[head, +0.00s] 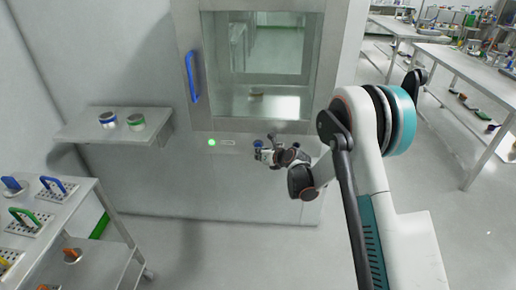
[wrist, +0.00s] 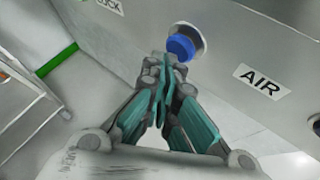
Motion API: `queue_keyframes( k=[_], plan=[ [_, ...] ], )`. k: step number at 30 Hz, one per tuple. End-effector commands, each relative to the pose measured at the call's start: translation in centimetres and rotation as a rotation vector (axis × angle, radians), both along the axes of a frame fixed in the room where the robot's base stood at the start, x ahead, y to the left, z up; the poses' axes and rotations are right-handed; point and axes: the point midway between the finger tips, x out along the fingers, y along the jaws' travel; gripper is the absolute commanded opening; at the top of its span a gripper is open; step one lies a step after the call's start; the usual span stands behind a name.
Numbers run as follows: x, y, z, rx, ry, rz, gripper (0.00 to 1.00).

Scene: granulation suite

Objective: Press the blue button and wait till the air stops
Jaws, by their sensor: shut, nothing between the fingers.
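The blue button (wrist: 181,46) sits in a round metal collar on the pale wall panel, beside a label reading AIR (wrist: 262,80). In the head view the button (head: 258,143) shows small, just behind my gripper. My gripper (wrist: 164,60) is shut and empty, its fingertips close to the lower left of the button in the wrist view. I cannot tell whether they touch it. In the head view my gripper (head: 262,155) is at the panel under the hatch window. A green light (head: 211,142) glows on the panel to the left.
The hatch window (head: 265,60) has a blue handle (head: 193,76) on its left and a small item (head: 257,93) inside. A wall shelf (head: 115,128) holds two small round containers. A rack with coloured-handled tools (head: 40,225) stands at lower left. Benches (head: 470,70) stand at right.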

Motion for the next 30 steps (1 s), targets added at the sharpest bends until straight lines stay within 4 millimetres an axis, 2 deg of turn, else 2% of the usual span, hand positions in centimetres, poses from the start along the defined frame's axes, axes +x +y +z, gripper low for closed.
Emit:
queue_keyframes(
  k=[30],
  plan=[
    [0.76, -0.03, 0.02, 0.0, 0.0, 0.0, 0.0]
  ],
)
